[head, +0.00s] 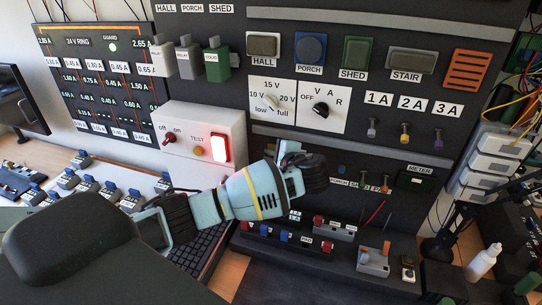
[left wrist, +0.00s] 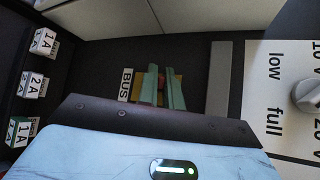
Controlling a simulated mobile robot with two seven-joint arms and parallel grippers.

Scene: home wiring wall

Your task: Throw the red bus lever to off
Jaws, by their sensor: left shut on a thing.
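The red bus lever (left wrist: 162,78) shows only as a small bit of red between two greenish fingers in the left wrist view. It sits in front of a yellow plate beside the BUS label (left wrist: 125,84). My left gripper (left wrist: 163,88) is shut on it, with one finger on each side. In the head view my left gripper (head: 290,153) is against the dark panel, below the 15 V dial, and its hand hides the lever. How far the lever is tilted cannot be seen. My right gripper is not in view.
A white box (head: 185,120) with an off/on knob and a lit red switch stands left of the hand. The voltage dial (head: 270,102) and OFF/V/A/R selector (head: 320,108) are just above. Small toggles (head: 404,133) line the right. A keyboard (head: 200,250) lies below.

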